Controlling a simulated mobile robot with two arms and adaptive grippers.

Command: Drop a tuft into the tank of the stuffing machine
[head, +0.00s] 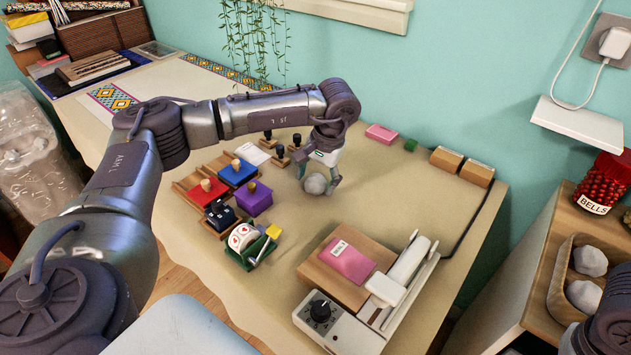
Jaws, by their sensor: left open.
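My left gripper (319,178) is low over the table's middle, pointing down, with its fingers open. A small grey-white tuft (316,186) is between or just below its fingertips; I cannot tell whether they touch it. Two similar pale tufts (590,261) (584,296) lie in a tan tray (559,270) at the right. A clear, wrinkled container or bag with pale contents (30,150) stands at the left edge; I cannot tell whether it is the stuffing machine's tank. My right gripper does not show.
Stamps on coloured pads, including a blue one (238,173) and a purple box (254,198), stand left of the gripper. A white sealer (345,327) and a wooden board with a pink packet (348,262) are in front. A red bell jar (602,183) is at right.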

